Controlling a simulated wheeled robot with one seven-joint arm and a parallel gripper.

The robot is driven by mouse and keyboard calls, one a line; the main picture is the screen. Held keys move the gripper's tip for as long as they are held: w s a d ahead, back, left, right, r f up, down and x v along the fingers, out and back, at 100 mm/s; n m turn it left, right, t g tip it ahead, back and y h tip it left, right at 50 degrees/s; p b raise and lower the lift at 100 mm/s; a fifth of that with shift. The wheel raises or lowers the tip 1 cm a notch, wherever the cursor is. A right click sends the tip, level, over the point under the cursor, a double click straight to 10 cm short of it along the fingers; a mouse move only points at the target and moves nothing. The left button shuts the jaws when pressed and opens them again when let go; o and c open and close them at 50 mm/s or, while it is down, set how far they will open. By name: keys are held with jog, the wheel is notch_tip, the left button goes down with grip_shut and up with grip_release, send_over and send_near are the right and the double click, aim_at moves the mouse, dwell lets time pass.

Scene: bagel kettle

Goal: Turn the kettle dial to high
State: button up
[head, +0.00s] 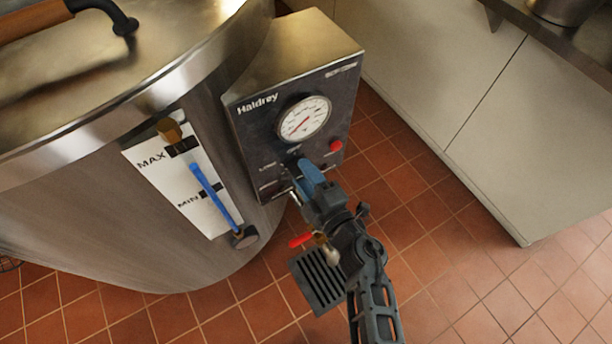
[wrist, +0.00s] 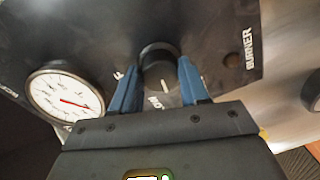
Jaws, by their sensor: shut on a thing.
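The kettle dial (wrist: 157,55) is a round black knob with a white pointer mark, on the dark control panel (head: 248,125). My gripper (wrist: 157,70) has a blue finger on either side of the dial and is shut on it. In the wrist view the pointer mark shows on the knob's lower side, near partly covered white lettering. In the head view my gripper (head: 303,170) reaches the panel below the gauge and mostly hides the dial. The large steel kettle (head: 110,240) stands to the left of the panel.
A white round gauge (head: 303,120) sits above the dial, and a red button (head: 335,145) is to its right. A blue level tube (head: 213,195) with MAX and MIN marks is on the kettle. White cabinets (head: 450,80) stand at the right.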

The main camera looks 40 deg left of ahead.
jog(key=n+b, duration=0.1)
jog(key=n, duration=0.2)
jog(key=shift+f+n, duration=0.1)
jog(key=shift+n, duration=0.2)
jog(key=shift+s+n+b, duration=0.1)
jog(key=shift+n+b, duration=0.65)
jog(key=shift+n, duration=1.05)
jog(key=o, duration=1.1)
jog(key=shift+c, duration=0.2)
jog(key=p+v, duration=0.2)
jog(key=v, duration=0.5)
jog(key=shift+s+d, duration=0.3)
